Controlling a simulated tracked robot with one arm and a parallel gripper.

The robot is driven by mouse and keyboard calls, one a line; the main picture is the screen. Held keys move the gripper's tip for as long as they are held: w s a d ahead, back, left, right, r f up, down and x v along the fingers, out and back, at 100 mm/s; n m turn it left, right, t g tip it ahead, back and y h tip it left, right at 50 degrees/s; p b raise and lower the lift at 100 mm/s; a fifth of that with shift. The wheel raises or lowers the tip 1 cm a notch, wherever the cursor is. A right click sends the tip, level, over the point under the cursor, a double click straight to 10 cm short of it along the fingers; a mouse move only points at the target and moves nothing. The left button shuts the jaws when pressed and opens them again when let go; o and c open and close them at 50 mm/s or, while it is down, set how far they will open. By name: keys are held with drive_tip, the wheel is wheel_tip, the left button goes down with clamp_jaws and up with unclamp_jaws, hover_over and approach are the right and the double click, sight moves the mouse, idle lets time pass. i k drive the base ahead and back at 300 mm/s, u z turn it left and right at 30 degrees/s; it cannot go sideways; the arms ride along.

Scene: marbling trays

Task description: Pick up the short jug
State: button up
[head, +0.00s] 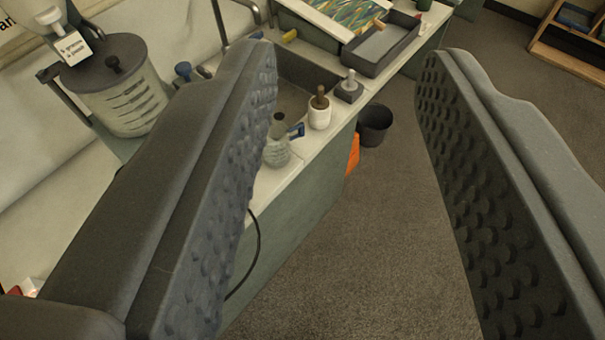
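My gripper (347,58) is open, with its two dark, studded fingers wide apart and nothing between them up close. Beyond and below the fingers, a small translucent grey-green vessel (277,152) with a narrow dark neck stands upright on the pale counter (290,180). It may be the short jug, but I cannot tell for sure. It is just right of the left finger, apart from it and farther off. A blue piece (297,130) shows at its right; I cannot tell if it is its handle. The left finger hides part of the counter.
A white pot (320,115) with a dark top and a grey block (349,91) with a knob stand farther along the counter. Beyond are a sink (300,75) and a grey tray (385,48). A large ribbed tank (125,95) stands left. A black bin (374,124) is on the open floor.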

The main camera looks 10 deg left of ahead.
sight(276, 154)
drive_tip(key=z, duration=0.35)
drive_tip(key=k, duration=0.85)
drive_tip(key=z, duration=0.55)
drive_tip(key=i, duration=1.1)
drive_tip(key=u, duration=0.7)
drive_tip(key=i, duration=1.05)
drive_tip(key=u, duration=0.85)
